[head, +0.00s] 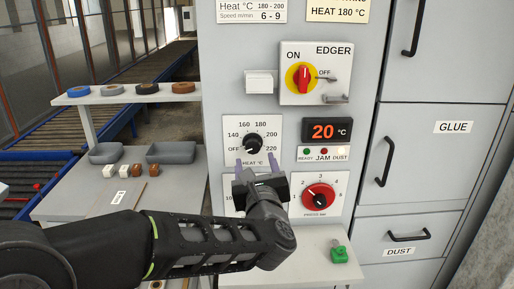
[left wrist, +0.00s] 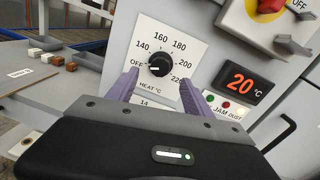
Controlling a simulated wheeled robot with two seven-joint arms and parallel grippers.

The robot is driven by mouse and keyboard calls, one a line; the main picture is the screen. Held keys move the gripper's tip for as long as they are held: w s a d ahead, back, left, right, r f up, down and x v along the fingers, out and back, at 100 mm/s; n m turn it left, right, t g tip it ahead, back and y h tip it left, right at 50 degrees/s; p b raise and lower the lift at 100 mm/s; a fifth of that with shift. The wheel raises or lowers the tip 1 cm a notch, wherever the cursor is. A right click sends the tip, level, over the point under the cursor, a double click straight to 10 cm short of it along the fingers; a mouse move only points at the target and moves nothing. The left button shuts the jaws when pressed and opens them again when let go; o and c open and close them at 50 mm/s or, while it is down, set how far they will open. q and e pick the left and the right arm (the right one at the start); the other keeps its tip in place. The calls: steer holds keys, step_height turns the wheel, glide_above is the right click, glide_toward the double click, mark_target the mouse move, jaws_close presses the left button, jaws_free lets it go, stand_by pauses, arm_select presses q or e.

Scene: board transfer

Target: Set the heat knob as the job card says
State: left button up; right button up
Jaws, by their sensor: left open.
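The black heat knob (head: 252,145) sits on a white dial plate marked OFF, 140, 160, 180, 200 and 220. Its white mark points left, at OFF, as the left wrist view shows (left wrist: 160,63). A card (head: 338,11) at the top reads HEAT 180 °C; its upper part is cut off. The display (head: 322,131) reads 20 °C. My left gripper (head: 257,164) is open, its purple fingers at the lower edge of the heat plate, just below the knob. In the left wrist view the fingers (left wrist: 157,88) stand either side of the knob, not visibly touching it. My right gripper is not in view.
The edger switch (head: 302,78) with a red handle is above. The pressure knob (head: 319,196) is close at lower right. My arm partly hides a lower dial plate. A shelf with edging rolls (head: 147,88) and a table with grey trays (head: 171,153) stand left.

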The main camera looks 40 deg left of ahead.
mark_target(253, 148)
arm_select(q)
steer(key=p+x, duration=0.2)
steer(key=x, duration=0.6)
steer(key=shift+w+f, duration=0.1)
steer(key=shift+d, duration=0.1)
steer(key=shift+c, duration=0.3)
jaws_close()
